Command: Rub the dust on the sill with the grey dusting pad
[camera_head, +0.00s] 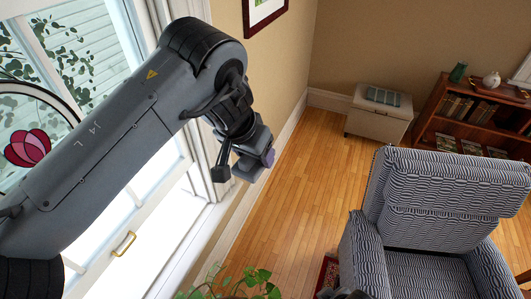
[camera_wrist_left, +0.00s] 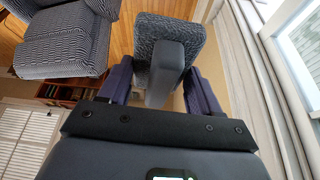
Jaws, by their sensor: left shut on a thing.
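The grey dusting pad (camera_wrist_left: 178,34) has a mottled face and a plain grey grip block (camera_wrist_left: 163,78). My left gripper (camera_wrist_left: 165,88) is shut on that block, with a purple finger on each side, and the pad sticks out beyond the fingertips. The pale sill (camera_head: 190,222) is brightly lit below and left of the gripper, partly hidden by my arm. I cannot make out dust.
A patterned armchair (camera_head: 431,205) stands at right. A leafy plant (camera_head: 250,282) is at the bottom edge near the window. A lidded box seat (camera_head: 378,112) and a bookshelf (camera_head: 468,110) are at the back.

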